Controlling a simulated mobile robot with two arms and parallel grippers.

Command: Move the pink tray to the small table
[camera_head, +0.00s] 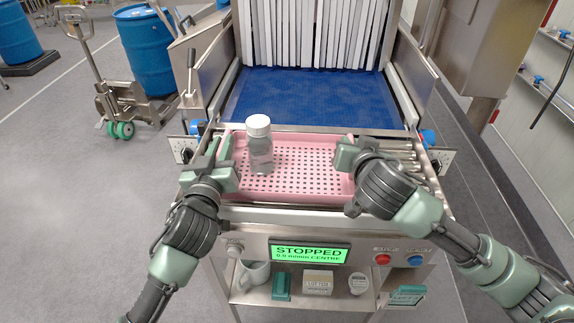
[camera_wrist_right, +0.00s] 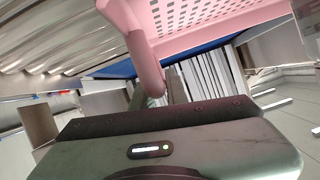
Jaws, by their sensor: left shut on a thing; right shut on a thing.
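The pink tray (camera_head: 300,174) is perforated and sits on the rollers at the near end of the conveyor. A clear bottle with a white cap (camera_head: 259,146) stands upright in its left half. My left gripper (camera_head: 222,172) is shut on the tray's left side. My right gripper (camera_head: 350,155) is shut on the tray's right side. In the right wrist view, the tray's pink rim and perforated part (camera_wrist_right: 195,22) show close above the gripper body. The fingertips are largely hidden in both views. I cannot identify the small table in these frames.
Behind the tray lie the blue belt (camera_head: 300,95) and white strip curtain (camera_head: 310,35). A pallet truck (camera_head: 125,100) and blue drums (camera_head: 147,50) stand left; the left floor is open.

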